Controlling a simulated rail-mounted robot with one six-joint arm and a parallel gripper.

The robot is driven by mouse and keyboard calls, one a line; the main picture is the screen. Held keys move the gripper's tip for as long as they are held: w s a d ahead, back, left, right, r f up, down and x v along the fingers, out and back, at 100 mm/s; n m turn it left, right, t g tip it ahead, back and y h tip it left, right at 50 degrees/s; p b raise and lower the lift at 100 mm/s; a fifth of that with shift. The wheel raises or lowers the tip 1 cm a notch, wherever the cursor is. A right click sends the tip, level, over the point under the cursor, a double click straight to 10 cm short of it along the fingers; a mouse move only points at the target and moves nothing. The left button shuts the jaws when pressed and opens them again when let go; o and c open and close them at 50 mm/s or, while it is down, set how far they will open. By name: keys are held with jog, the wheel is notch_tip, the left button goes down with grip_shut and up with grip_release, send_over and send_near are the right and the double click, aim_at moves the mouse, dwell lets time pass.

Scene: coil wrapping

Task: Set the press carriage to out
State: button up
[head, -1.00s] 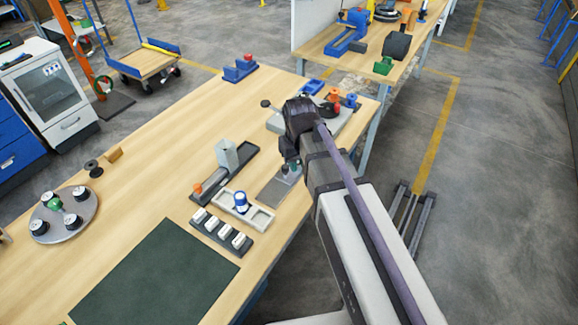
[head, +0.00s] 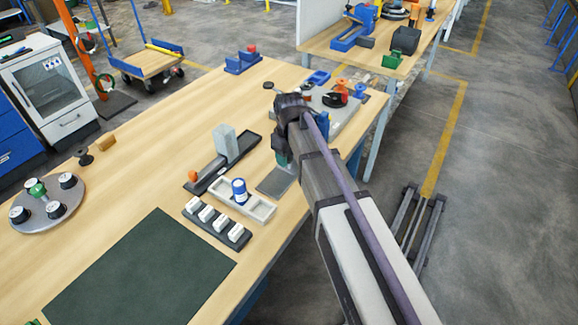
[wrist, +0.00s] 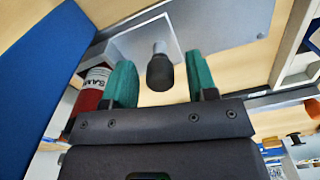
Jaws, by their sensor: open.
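My gripper (head: 283,161) is low over the table near a flat grey plate (head: 275,182) in the head view. In the wrist view its green fingers (wrist: 161,82) are open. A black knob on a short silver post (wrist: 160,70) shows between them, with space on both sides. The post rises from a light square piece on a grey plate (wrist: 225,22). I cannot tell for sure that this knobbed piece is the press carriage. Another slide-like fixture, a dark base with a grey block (head: 224,143) and an orange knob (head: 193,176), stands to the left in the head view.
A light tray with a blue-and-white can (head: 239,191) and a dark rack of white pieces (head: 216,222) lie nearby. A grey fixture (head: 350,122) stands behind my gripper. A red can (wrist: 92,88) is beside the left finger. A dark green mat (head: 140,270) is clear.

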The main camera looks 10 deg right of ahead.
jog(key=shift+c, duration=0.3)
grip_shut()
dwell(0.3)
